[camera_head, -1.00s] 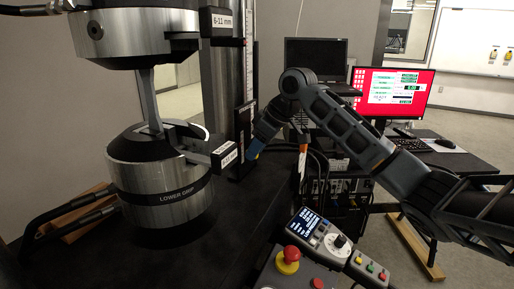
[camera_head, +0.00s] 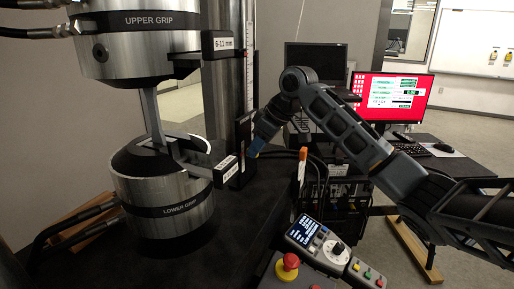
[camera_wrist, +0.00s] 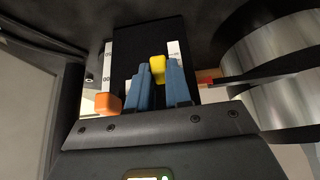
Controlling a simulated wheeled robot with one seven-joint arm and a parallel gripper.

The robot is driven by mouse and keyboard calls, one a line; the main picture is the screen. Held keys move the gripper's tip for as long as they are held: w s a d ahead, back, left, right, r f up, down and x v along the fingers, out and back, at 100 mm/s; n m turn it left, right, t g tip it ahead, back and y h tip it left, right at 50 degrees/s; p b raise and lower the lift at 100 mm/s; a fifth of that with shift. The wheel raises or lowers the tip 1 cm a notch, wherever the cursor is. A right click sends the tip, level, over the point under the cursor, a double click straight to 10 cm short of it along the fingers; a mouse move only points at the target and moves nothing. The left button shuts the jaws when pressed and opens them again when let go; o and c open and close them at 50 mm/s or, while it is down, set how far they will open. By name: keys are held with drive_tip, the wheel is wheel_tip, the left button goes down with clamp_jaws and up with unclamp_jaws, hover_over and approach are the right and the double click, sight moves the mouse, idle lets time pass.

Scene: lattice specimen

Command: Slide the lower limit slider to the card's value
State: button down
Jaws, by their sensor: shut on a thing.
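My gripper (camera_head: 257,146) reaches the black scale panel (camera_head: 240,155) on the test frame's column. In the wrist view its two blue fingers (camera_wrist: 160,88) are closed around a yellow knob (camera_wrist: 157,69) in front of the dark panel. The knob is hidden in the head view. An orange block (camera_wrist: 107,103) sits left of the fingers, apart from them. White scale strips (camera_wrist: 173,50) show, but their marks are hard to read. A label card (camera_head: 221,43) by the upper grip reads "6-11 mm". The lower card (camera_head: 227,170) is too small to read.
The steel upper grip (camera_head: 130,48) and lower grip (camera_head: 165,190) stand left of my gripper, with a specimen (camera_head: 152,115) between them. A control box (camera_head: 318,243) with a red button (camera_head: 288,262) is in front. Cables run behind my gripper.

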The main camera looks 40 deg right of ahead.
drive_tip(key=shift+r, duration=0.15)
drive_tip(key=c, duration=1)
unclamp_jaws()
drive_tip(key=shift+o, duration=0.2)
drive_tip(key=p+v, duration=0.4)
drive_tip(key=v, duration=0.2)
drive_tip(key=b+v, duration=0.1)
drive_tip(key=v, duration=0.6)
drive_tip(key=shift+s+r, duration=0.2)
drive_tip(key=shift+r, duration=0.15)
